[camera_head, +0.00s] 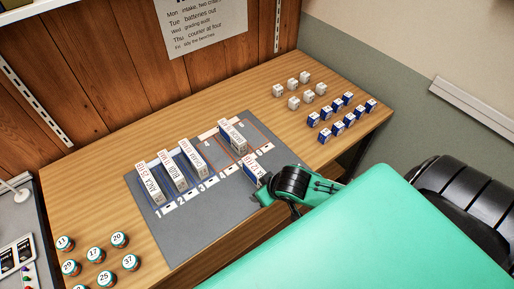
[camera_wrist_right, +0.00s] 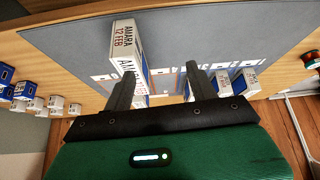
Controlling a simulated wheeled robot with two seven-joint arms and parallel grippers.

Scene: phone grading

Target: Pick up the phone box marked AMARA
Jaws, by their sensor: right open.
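The AMARA phone box (camera_wrist_right: 123,38) is a white box with red and dark lettering reading AMARA 12 FEB, in the right wrist view. It is upright, and one finger of my right gripper (camera_wrist_right: 160,68) partly covers it. The fingers stand apart, with the box at the left finger; I cannot tell if they touch. In the head view a white and blue box (camera_head: 252,172), likely the same one, stands on the grey mat (camera_head: 215,230) just beyond my right gripper (camera_head: 265,188). Its lettering is partly hidden there. My left gripper is not in view.
Three boxes (camera_head: 173,171) stand in numbered slots to the left, and another box (camera_head: 232,136) stands at the back of the mat. Small white cubes (camera_head: 294,102) and blue ones (camera_head: 338,118) sit at right. Numbered round tins (camera_head: 97,254) stand at front left.

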